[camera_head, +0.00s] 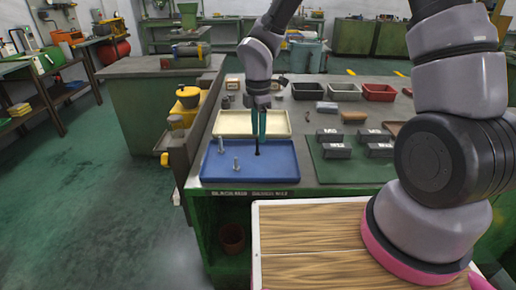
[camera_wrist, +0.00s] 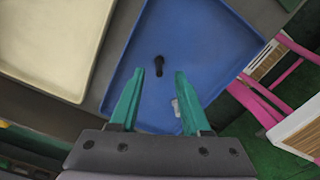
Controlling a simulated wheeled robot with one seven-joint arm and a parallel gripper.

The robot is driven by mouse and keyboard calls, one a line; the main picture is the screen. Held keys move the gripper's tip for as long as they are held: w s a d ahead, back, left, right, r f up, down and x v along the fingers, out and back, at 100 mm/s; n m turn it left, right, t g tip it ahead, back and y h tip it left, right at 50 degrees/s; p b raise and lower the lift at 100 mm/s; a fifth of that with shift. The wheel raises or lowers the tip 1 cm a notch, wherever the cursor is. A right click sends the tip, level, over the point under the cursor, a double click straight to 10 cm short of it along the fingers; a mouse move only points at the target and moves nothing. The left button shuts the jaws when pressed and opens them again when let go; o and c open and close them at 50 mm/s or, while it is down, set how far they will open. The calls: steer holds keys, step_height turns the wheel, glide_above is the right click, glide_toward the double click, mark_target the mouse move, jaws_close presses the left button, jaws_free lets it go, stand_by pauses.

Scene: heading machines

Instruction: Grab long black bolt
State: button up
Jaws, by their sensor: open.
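A black bolt (camera_wrist: 158,66) is in the blue tray (camera_wrist: 215,60), between and just beyond my fingertips in the wrist view. In the head view the black bolt (camera_head: 257,151) shows as a small dark shape directly below the fingertips, partly hidden by them.
Two silver bolts (camera_head: 221,146) (camera_head: 236,164) stand in the tray left of the gripper; one silver bolt (camera_wrist: 176,106) shows near the right finger. A cream tray (camera_head: 232,125) lies behind. Grey blocks (camera_head: 335,150) sit on a green mat at right.

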mark_target(257, 152)
steer(key=f, duration=0.5)
steer(key=shift+a+f, duration=0.15)
steer(key=shift+a, duration=0.05)
steer(key=shift+c, duration=0.4)
jaws_close()
